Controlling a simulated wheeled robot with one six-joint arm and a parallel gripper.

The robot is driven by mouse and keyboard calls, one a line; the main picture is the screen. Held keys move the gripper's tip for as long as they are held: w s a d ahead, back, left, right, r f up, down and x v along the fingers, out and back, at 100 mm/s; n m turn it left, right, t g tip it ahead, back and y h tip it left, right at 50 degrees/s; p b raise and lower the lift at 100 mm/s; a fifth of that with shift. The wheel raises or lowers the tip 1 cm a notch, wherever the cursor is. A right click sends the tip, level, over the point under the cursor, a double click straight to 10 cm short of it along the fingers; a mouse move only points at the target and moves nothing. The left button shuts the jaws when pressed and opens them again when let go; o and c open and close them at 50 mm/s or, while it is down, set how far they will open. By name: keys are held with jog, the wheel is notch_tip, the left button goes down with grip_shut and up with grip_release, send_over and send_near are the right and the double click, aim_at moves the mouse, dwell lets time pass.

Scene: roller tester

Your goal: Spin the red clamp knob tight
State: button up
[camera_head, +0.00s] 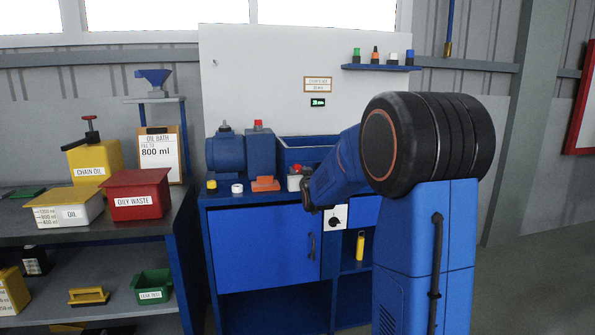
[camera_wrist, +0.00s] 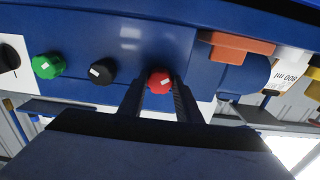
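The red knob (camera_wrist: 159,81), with a pale mark on its face, shows in the wrist view on a blue surface. My gripper (camera_wrist: 158,84) has one dark finger on each side of it. The fingers stand apart with the knob between their tips; a narrow gap seems to remain, and contact is not clear. In the head view my arm reaches to the blue bench (camera_head: 262,207), and its dark end (camera_head: 307,193) is at the bench's front edge. A small red-topped white item (camera_head: 295,172) shows just above it; I cannot tell if this is the same knob.
In the wrist view a black knob (camera_wrist: 102,71) and a green knob (camera_wrist: 47,66) lie left of the red one, and an orange block (camera_wrist: 236,43) lies right. A dark dial (camera_head: 334,221) is on the bench front. A side table with a red oily-waste box (camera_head: 138,196) stands left.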

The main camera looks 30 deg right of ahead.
grip_shut()
jog(key=m, duration=0.6)
jog(key=shift+m, duration=1)
jog(key=m, duration=0.5)
jog(key=shift+m, duration=1.5)
